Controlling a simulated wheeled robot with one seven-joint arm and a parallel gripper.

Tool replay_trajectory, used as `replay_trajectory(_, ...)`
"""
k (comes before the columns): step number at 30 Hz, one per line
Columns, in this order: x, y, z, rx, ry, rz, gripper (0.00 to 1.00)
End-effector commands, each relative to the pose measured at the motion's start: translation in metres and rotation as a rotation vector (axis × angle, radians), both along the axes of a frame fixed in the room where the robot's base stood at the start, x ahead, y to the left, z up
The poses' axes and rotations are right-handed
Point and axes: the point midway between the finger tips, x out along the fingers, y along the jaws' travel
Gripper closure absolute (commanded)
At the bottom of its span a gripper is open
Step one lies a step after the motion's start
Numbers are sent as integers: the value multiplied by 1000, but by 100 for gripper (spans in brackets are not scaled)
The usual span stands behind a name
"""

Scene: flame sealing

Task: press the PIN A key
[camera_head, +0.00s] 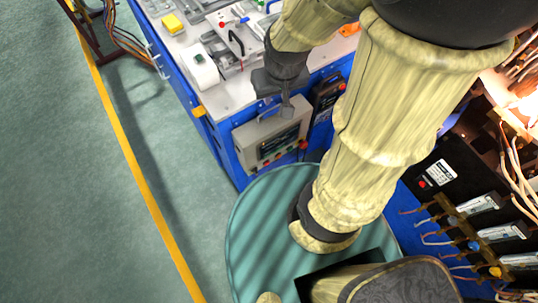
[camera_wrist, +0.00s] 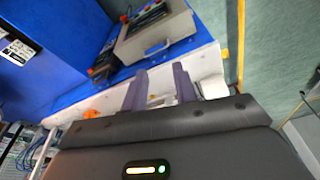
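A grey control box (camera_head: 247,132) with a dark screen and small coloured buttons hangs on the front of the blue bench. It also shows in the wrist view (camera_wrist: 170,30), at the top, seen from above. Its key labels are too small to read, so I cannot tell which one is PIN A. My gripper (camera_head: 286,104) is at the top edge of the box in the head view, partly hidden by my arm. In the wrist view my gripper (camera_wrist: 160,70) has its two fingers apart with nothing between them. I cannot tell whether it touches the box.
A dark handheld unit (camera_head: 328,94) hangs right of the box. The white bench top (camera_head: 226,96) holds a white container (camera_head: 200,67), a yellow block (camera_head: 173,24) and fixtures. A black box with wired modules (camera_head: 448,168) is at the right. Green floor is clear at left.

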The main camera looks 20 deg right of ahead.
Motion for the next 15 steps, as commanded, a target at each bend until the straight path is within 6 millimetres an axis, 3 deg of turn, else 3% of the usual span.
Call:
replay_trajectory(1,0,0,0,0,0,0,81)
replay_trajectory(4,0,0,0,0,0,0,100)
replay_trajectory(15,0,0,0,0,0,0,100)
